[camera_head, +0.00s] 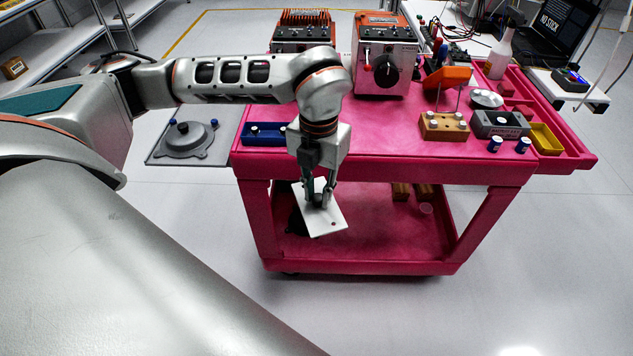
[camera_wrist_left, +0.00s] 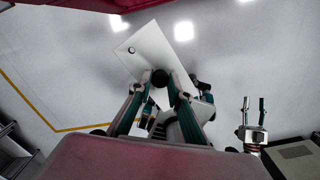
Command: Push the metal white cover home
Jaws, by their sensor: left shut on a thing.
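The white cover (camera_head: 327,221) is a flat white plate with a small dark hole near one corner. It hangs tilted in front of the pink cart, below the tabletop. My left gripper (camera_head: 320,198) points down and is shut on it. In the left wrist view the plate (camera_wrist_left: 152,47) lies beyond my left fingers (camera_wrist_left: 161,92), with a dark round part between the fingertips. A dark shape shows behind the plate's left edge, too hidden to identify. What looks like my right gripper (camera_wrist_left: 254,104) shows in the left wrist view, its two fingers apart and empty.
The pink cart (camera_head: 400,165) carries a blue tray (camera_head: 265,134), instrument boxes (camera_head: 385,60), a wooden block (camera_head: 445,127), a grey box (camera_head: 500,124) and a yellow bin (camera_head: 545,138). A grey round fixture (camera_head: 186,139) sits left of it. Floor in front is clear.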

